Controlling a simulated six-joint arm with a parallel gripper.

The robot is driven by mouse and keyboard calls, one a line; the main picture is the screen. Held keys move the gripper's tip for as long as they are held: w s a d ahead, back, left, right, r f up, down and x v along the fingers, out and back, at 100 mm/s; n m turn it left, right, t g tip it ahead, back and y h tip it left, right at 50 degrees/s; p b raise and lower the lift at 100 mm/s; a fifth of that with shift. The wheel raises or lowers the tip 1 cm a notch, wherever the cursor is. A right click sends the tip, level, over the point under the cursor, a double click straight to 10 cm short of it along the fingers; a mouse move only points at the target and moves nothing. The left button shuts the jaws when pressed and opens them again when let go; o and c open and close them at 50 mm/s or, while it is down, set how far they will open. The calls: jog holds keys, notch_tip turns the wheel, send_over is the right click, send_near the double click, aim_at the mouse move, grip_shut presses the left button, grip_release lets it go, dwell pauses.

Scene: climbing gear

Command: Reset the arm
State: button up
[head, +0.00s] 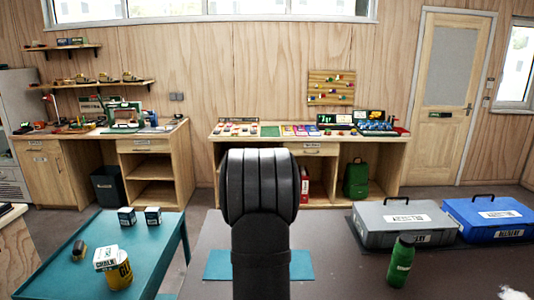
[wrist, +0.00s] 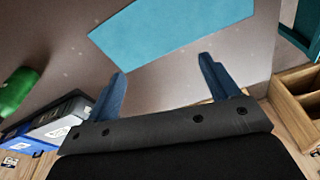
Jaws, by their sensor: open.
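My gripper (wrist: 162,82) shows in the wrist view with two blue fingers spread wide apart. It is open and nothing is between the fingers. In the head view my own dark arm stands upright in the middle and hides part of the table and bench behind it; the gripper itself cannot be made out there. A flat teal mat (head: 218,264) lies on the dark table (head: 340,270), partly behind my arm. The mat also shows in the wrist view (wrist: 170,28), beyond the fingers.
A green bottle (head: 400,262), a grey case (head: 402,224) and a blue case (head: 492,220) stand on the table's right side. A teal side table (head: 50,268) at left holds a yellow tin (head: 119,276), a chalk box (head: 105,257), a brush and two small boxes. Table space between mat and bottle is clear.

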jog(key=s+d+f+m, duration=0.1)
jog(key=s+d+m, duration=0.1)
jog(key=d, duration=1)
jog(key=s+d+f+m, duration=0.2)
jog(key=s+d+m, duration=0.1)
jog(key=d, duration=0.9)
jog(key=shift+s+d+f+h, duration=0.3)
jog(key=shift+s+d+h, duration=0.1)
jog(key=shift+s, duration=0.15)
